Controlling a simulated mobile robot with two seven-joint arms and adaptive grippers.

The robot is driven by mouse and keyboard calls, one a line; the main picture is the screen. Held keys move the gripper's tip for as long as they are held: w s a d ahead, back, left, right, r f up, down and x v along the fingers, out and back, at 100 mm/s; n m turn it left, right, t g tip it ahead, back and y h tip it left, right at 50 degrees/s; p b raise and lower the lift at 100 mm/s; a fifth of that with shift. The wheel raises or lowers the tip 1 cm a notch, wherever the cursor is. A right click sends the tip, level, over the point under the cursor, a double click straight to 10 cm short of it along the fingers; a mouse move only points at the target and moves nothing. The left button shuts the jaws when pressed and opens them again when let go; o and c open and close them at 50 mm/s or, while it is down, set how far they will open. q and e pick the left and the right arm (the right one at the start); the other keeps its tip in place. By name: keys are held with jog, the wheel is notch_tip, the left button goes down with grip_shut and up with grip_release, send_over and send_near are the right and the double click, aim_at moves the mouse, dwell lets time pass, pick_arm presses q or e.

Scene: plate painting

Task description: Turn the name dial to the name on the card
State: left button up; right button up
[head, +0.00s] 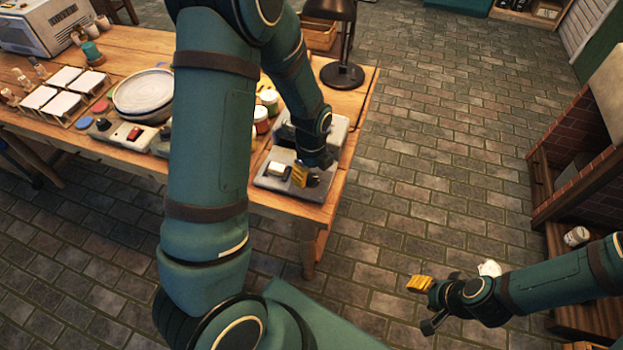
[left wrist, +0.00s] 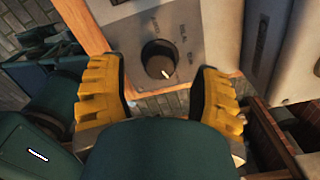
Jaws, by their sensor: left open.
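The name dial, a dark round knob with a pale pointer mark (left wrist: 158,58), sits on a grey plate (left wrist: 125,35) in the left wrist view. Its mark points toward the bottom right of that picture. Lettering stands around the knob, too small to read surely. My left gripper (left wrist: 160,98) is open, its yellow-backed fingers on either side of the knob and apart from it. In the head view my left gripper (head: 305,179) is over the grey device (head: 262,182) at the table's right end. I cannot make out a name card. My right gripper (head: 425,304) appears open and empty, above the floor.
Paint jars (head: 261,114), a stack of plates (head: 143,92), a box with a red switch (head: 133,132) and white tiles in racks (head: 63,80) fill the wooden table (head: 118,65). A brick-sided unit (head: 590,130) stands at right.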

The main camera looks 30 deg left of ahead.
pick_arm(q)
jog(key=shift+f, duration=1.25)
grip_shut()
